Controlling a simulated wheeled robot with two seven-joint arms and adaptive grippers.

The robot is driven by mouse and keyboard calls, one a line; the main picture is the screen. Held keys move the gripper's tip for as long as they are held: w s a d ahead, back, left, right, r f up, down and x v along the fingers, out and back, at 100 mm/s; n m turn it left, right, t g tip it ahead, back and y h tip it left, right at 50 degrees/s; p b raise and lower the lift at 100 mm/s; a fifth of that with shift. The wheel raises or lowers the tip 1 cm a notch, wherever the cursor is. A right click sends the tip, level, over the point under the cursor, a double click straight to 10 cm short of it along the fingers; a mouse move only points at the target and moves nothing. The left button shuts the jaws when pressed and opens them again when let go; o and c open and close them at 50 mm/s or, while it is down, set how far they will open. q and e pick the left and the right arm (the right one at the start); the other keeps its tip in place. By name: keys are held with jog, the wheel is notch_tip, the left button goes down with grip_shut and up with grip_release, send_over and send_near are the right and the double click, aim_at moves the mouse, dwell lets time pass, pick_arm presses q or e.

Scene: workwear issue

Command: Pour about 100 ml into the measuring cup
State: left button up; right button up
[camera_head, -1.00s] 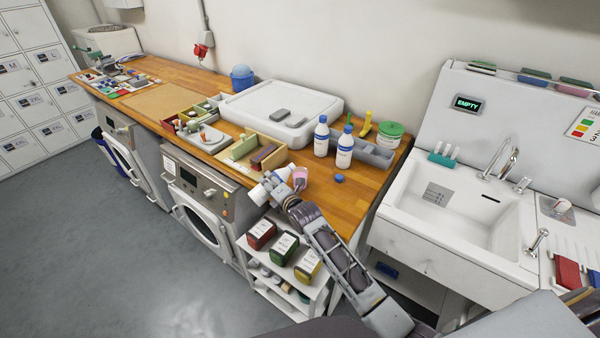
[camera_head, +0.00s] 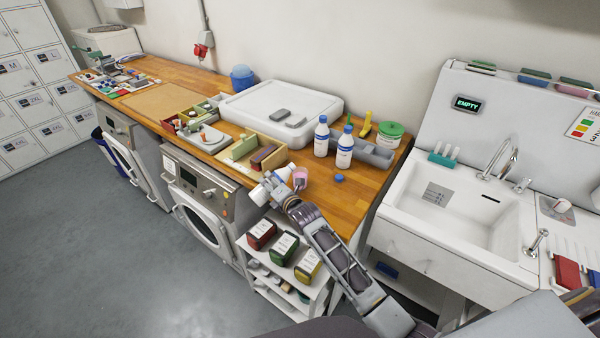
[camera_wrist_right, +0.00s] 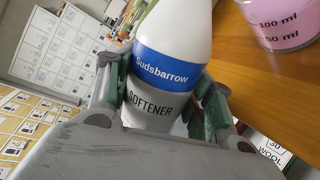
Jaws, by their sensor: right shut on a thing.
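My right gripper (camera_head: 272,186) is shut on a white softener bottle (camera_wrist_right: 168,35) with a blue "Sudsbarrow" band. In the head view the bottle (camera_head: 285,172) is partly hidden by the gripper at the front edge of the wooden counter; how far it leans is hard to tell. The measuring cup (camera_head: 300,177) stands on the counter just beside the bottle's upper end. In the right wrist view the cup (camera_wrist_right: 285,35) shows 50 ml and 100 ml marks and looks pink; its rim is cut off and the liquid level is unclear. My left gripper is not in view.
A blue cap (camera_head: 339,178) lies on the counter right of the cup. A wooden divided box (camera_head: 240,152) is to the left. Several cartons (camera_head: 284,248) stand on the shelf unit below.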

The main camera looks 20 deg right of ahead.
aim_at(278, 178)
jog(key=shift+d+f+n, duration=0.1)
jog(key=shift+n, duration=0.2)
jog(key=shift+w+d+r+n, duration=0.15)
jog(key=shift+d+r+n, duration=0.1)
jog(key=shift+n, duration=0.15)
jog(key=shift+w+d+r+n+t+h+p, duration=0.15)
jog(key=shift+d+r+n+t+h+p, duration=0.25)
jog(key=shift+n, duration=0.3)
jog(key=shift+w+d+r+n+t+h+b, duration=0.15)
jog(key=shift+d+n, duration=0.1)
jog(key=shift+n, duration=0.3)
jog(key=shift+w+d+r+n+t+h+b, duration=0.15)
jog(key=shift+d+n, duration=0.1)
jog(key=shift+n, duration=0.3)
jog(key=shift+s+a+r+n+t+b, duration=0.1)
jog(key=shift+n+t+b, duration=0.1)
jog(key=shift+n+b, duration=0.35)
jog(key=shift+a+n+t+b, duration=0.1)
jog(key=shift+n+t+b, duration=0.1)
jog(key=shift+n, duration=0.55)
jog(key=shift+d+n+t+h+b, duration=0.15)
jog(key=shift+n+t+b, duration=0.1)
jog(key=shift+n+b, duration=0.5)
jog(key=shift+d+n+t+h+b, duration=0.15)
jog(key=shift+n+t+b, duration=0.15)
jog(key=shift+n, duration=0.75)
jog(key=shift+a, duration=0.1)
